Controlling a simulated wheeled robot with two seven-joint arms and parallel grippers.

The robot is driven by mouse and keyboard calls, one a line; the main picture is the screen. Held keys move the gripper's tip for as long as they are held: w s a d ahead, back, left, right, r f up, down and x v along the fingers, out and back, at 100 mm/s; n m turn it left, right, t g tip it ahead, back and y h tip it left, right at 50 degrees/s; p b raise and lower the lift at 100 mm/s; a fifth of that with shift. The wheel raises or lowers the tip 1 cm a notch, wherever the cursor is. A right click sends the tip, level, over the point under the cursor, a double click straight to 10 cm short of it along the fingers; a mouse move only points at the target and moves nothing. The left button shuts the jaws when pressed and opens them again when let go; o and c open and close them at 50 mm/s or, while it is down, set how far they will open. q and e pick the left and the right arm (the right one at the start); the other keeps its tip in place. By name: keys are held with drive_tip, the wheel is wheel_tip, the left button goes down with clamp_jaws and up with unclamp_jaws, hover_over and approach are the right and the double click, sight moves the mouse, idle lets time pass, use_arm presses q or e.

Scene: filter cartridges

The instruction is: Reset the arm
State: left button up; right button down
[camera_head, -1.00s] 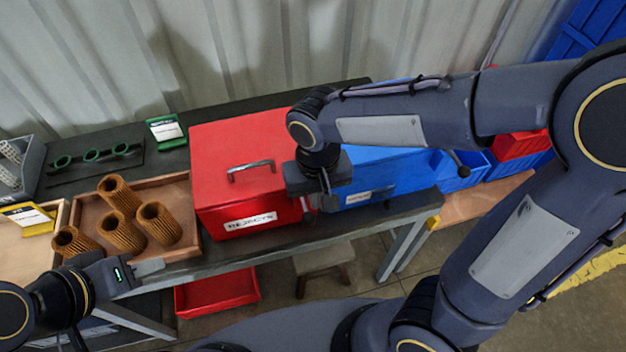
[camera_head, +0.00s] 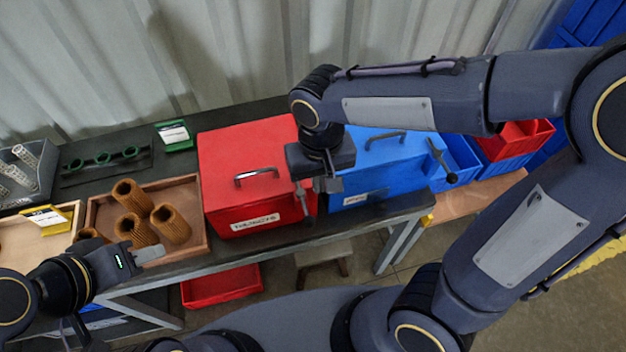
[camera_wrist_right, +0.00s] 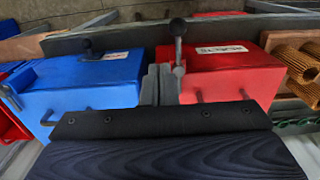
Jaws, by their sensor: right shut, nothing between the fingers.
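My right gripper (camera_head: 318,195) is shut and empty, pointing down at the seam between a red box (camera_head: 250,165) and a blue box (camera_head: 365,165). In the right wrist view, its fingers (camera_wrist_right: 160,85) lie together between the blue box (camera_wrist_right: 85,80) and the red box (camera_wrist_right: 225,80). A ball-ended rod (camera_wrist_right: 178,40) shows right by the fingertips; I cannot tell if they touch it. My left gripper (camera_head: 148,254) is at lower left, seen side-on in front of a wooden tray; whether it is open is unclear. Brown pleated cartridges (camera_head: 171,223) stand in the tray (camera_head: 198,205).
Left and behind are a grey bin with pale cartridges (camera_head: 28,170), a green-ringed rack (camera_head: 103,160), a green label stand (camera_head: 175,135) and a yellow label stand (camera_head: 50,219). Blue and red bins (camera_head: 515,140) stand at right. A red bin (camera_head: 222,285) sits below the table.

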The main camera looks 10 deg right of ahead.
idle(0.4)
drive_tip(key=s+d+r+m+t+y+b, duration=0.1)
drive_tip(key=s+d+r+m+t+y, duration=0.1)
drive_tip(key=s+d+t, duration=0.3)
drive_tip(key=shift+s+d+r+t+y, duration=0.3)
drive_tip(key=shift+s+d+r+y, duration=0.5)
drive_tip(key=shift+s+d, duration=1.75)
drive_tip(key=shift+w+d+f, duration=0.15)
drive_tip(key=shift+w, duration=0.05)
